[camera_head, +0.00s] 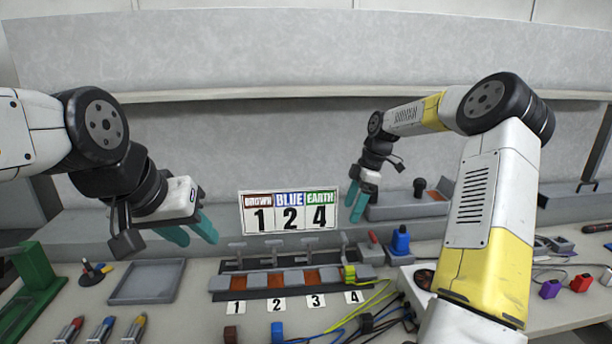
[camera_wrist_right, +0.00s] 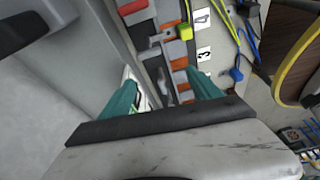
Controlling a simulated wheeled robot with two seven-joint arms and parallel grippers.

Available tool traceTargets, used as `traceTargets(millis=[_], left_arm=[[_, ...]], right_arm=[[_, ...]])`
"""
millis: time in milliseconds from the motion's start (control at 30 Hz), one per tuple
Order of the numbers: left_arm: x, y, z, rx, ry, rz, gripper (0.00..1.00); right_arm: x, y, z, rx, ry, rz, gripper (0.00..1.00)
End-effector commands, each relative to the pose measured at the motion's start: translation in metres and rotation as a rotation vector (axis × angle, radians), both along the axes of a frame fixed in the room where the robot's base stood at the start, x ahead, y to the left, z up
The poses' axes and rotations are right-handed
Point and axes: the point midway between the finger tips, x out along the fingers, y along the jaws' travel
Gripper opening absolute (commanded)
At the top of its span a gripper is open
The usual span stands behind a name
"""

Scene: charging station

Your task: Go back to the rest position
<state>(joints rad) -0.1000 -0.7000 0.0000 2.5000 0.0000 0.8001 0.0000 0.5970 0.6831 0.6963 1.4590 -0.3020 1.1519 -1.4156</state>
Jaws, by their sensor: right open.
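My left gripper (camera_head: 191,230) hangs over the left side of the bench with its two teal fingers apart and nothing between them. My right gripper (camera_head: 359,202) is raised behind the slotted fixture (camera_head: 290,280), right of the sign, with its teal fingers apart and empty. In the right wrist view my right gripper (camera_wrist_right: 165,93) is open above the fixture (camera_wrist_right: 180,75). A yellow-green connector (camera_head: 349,275) sits at the slot labelled 4; it also shows in the right wrist view (camera_wrist_right: 185,32).
A sign (camera_head: 289,212) reads brown 1, blue 2, earth 4. A grey tray (camera_head: 147,282) is empty at left. A blue-handled part (camera_head: 400,240) stands right of the fixture. Several cables (camera_head: 370,320) lie in front. A grey wall backs the bench.

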Motion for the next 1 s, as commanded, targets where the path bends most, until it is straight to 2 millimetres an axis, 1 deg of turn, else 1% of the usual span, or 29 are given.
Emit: traceTargets(millis=[33, 100, 167, 200, 267, 300, 367, 400, 467, 500, 633, 700, 800, 900, 1000], left_arm=[[0.0, 0.0, 0.0, 0.0, 0.0, 0.0, 0.36], [0.0, 0.0, 0.0, 0.0, 0.0, 0.0, 0.36], [0.0, 0.0, 0.0, 0.0, 0.0, 0.0, 0.36], [0.0, 0.0, 0.0, 0.0, 0.0, 0.0, 0.36], [0.0, 0.0, 0.0, 0.0, 0.0, 0.0, 0.36], [0.0, 0.0, 0.0, 0.0, 0.0, 0.0, 0.36], [0.0, 0.0, 0.0, 0.0, 0.0, 0.0, 0.36], [0.0, 0.0, 0.0, 0.0, 0.0, 0.0, 0.36], [0.0, 0.0, 0.0, 0.0, 0.0, 0.0, 0.36], [0.0, 0.0, 0.0, 0.0, 0.0, 0.0, 0.36], [0.0, 0.0, 0.0, 0.0, 0.0, 0.0, 0.36], [0.0, 0.0, 0.0, 0.0, 0.0, 0.0, 0.36], [0.0, 0.0, 0.0, 0.0, 0.0, 0.0, 0.36], [0.0, 0.0, 0.0, 0.0, 0.0, 0.0, 0.36], [0.0, 0.0, 0.0, 0.0, 0.0, 0.0, 0.36]], right_arm=[[-0.012, 0.011, 0.02, -0.046, -0.004, -0.038, 0.73], [-0.031, 0.022, 0.041, -0.097, -0.006, -0.12, 0.73], [-0.048, 0.03, 0.058, -0.134, -0.013, -0.198, 0.73], [-0.06, 0.035, 0.069, -0.153, -0.019, -0.253, 0.73], [-0.079, 0.04, 0.084, -0.177, -0.034, -0.34, 0.73], [-0.093, 0.043, 0.094, -0.187, -0.044, -0.401, 0.73], [-0.113, 0.047, 0.108, -0.193, -0.064, -0.494, 0.73], [-0.127, 0.049, 0.116, -0.191, -0.077, -0.559, 0.73], [-0.148, 0.051, 0.128, -0.18, -0.098, -0.658, 0.73], [-0.163, 0.052, 0.135, -0.166, -0.11, -0.723, 0.73], [-0.211, 0.054, 0.151, -0.087, -0.143, -0.941, 0.73], [-0.236, 0.055, 0.155, -0.024, -0.153, -1.055, 0.73], [-0.269, 0.056, 0.157, 0.08, -0.148, -1.2, 0.73], [-0.293, 0.057, 0.154, 0.18, -0.129, -1.313, 0.73], [-0.309, 0.059, 0.151, 0.256, -0.105, -1.387, 0.73]])
